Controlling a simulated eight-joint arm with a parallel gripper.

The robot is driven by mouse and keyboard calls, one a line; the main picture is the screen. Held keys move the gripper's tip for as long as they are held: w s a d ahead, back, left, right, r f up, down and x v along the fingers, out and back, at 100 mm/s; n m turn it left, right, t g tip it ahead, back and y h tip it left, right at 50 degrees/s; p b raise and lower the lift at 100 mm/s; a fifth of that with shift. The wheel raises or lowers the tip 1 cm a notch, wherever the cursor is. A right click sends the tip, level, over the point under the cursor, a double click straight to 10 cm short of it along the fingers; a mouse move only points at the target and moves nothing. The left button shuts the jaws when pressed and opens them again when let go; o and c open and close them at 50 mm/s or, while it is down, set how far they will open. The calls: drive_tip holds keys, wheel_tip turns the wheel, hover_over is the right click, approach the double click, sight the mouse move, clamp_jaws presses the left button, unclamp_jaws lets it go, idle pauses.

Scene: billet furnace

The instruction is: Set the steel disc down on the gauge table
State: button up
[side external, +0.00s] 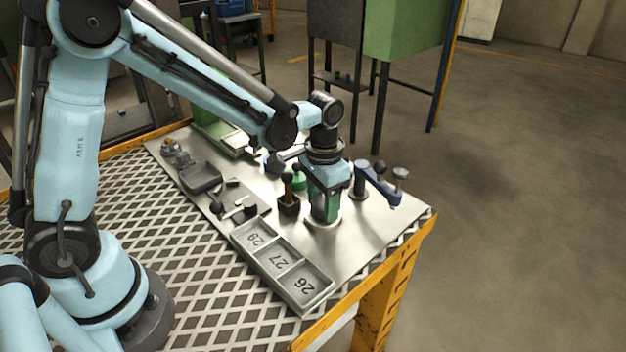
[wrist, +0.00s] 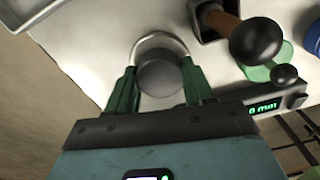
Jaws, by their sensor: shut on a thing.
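My gripper (side external: 324,216) points straight down over the bright metal worktop, low at its right part. In the wrist view its green fingers (wrist: 159,88) are shut on the steel disc (wrist: 160,72), a dark grey round piece. A pale round plate, which looks like the gauge table (side external: 309,222), lies under my fingers; its bright rim (wrist: 158,36) curves around the far side of the disc in the wrist view. I cannot tell whether the disc touches the plate. The disc is hidden in the side view.
A black holder (side external: 289,208) with a wooden-handled tool stands close left of my gripper. A blue clamp arm (side external: 378,184) stands to the right. A readout (wrist: 264,107) glows green. A numbered three-compartment tray (side external: 301,283) lies in front. Bare worktop (side external: 378,228) is free at right.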

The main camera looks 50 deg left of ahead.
drive_tip(key=o, duration=1.4)
wheel_tip(320, 180, up, 12)
drive_tip(key=n+t, duration=0.2)
drive_tip(key=t, duration=0.4)
approach(322, 203)
drive_tip(key=s+a+r, duration=0.3)
drive_tip(key=s+a, duration=0.1)
drive_tip(key=a, duration=0.1)
drive_tip(key=shift+s+f+t, duration=0.1)
drive_tip(key=shift+s+t, duration=0.3)
drive_tip(key=shift+t, duration=0.2)
